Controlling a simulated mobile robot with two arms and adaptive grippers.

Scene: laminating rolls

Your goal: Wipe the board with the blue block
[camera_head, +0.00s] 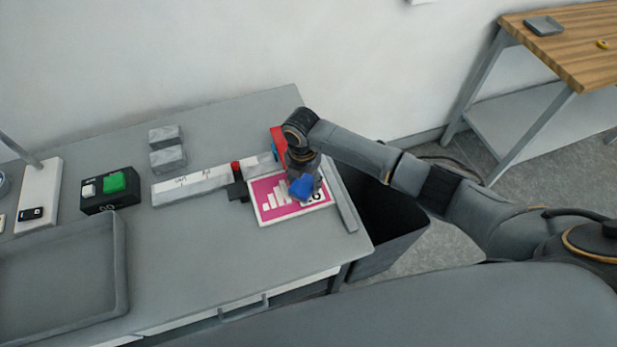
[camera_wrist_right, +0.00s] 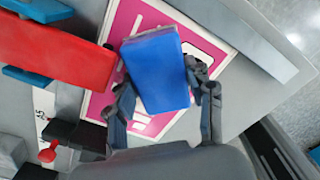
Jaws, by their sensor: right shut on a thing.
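The blue block (camera_head: 301,187) is in my right gripper (camera_head: 304,177), over the pink and white board (camera_head: 272,212) near the right end of the grey table. In the right wrist view the blue block (camera_wrist_right: 158,72) sits between the two dark fingers of my right gripper (camera_wrist_right: 160,95), which is shut on it. The pink board (camera_wrist_right: 125,25) lies flat beneath it, with white bar shapes partly covered by the block and fingers. I cannot tell whether the block touches the board. My left gripper is not in view.
A red piece (camera_wrist_right: 55,50) with blue parts stands beside the board. A white ruler-like strip (camera_head: 190,187), grey blocks (camera_head: 168,158), a black box with a green button (camera_head: 113,183) and a grey tray (camera_head: 122,262) are further left. A dark bin (camera_head: 385,235) stands right of the table.

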